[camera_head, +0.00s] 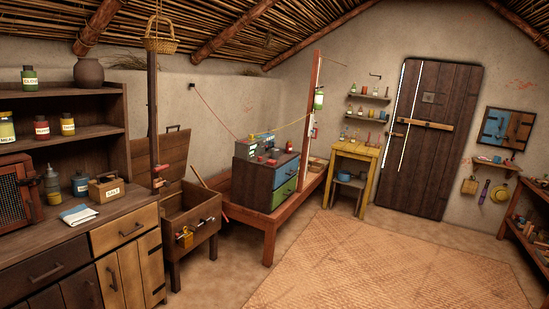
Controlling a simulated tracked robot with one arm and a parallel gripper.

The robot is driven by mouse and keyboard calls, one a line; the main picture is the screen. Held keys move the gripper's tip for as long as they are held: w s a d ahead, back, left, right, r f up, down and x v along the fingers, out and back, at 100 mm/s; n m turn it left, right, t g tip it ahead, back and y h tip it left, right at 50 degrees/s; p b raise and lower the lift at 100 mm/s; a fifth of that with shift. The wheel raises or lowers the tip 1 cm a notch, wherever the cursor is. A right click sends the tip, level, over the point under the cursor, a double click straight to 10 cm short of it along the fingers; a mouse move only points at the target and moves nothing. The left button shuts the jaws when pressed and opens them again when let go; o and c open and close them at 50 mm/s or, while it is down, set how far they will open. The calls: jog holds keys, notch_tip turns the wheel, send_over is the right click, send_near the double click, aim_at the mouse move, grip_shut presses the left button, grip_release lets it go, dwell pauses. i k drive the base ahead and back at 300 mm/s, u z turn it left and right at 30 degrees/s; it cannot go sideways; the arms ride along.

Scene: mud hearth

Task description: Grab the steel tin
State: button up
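I cannot pick out a steel tin with certainty. A grey-blue pot (344,177) sits low under the yellow table. Small jars on the far wall shelves are too small to tell apart. My gripper is not in view.
A folded cloth (79,215) lies on the counter (40,238). An open wooden chest (190,215) and a red bench (270,224) with a drawer box (266,180) line the wall. The yellow table (357,151) stands near the door (432,140). The woven mat (400,260) is clear.

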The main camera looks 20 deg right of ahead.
aim_at(276, 151)
jog(key=z, duration=0.45)
jog(key=i, duration=1.9)
jog(key=z, duration=0.7)
jog(key=i, duration=2.7)
jog(key=u, duration=0.4)
jog(key=i, duration=1.35)
jog(key=u, duration=0.25)
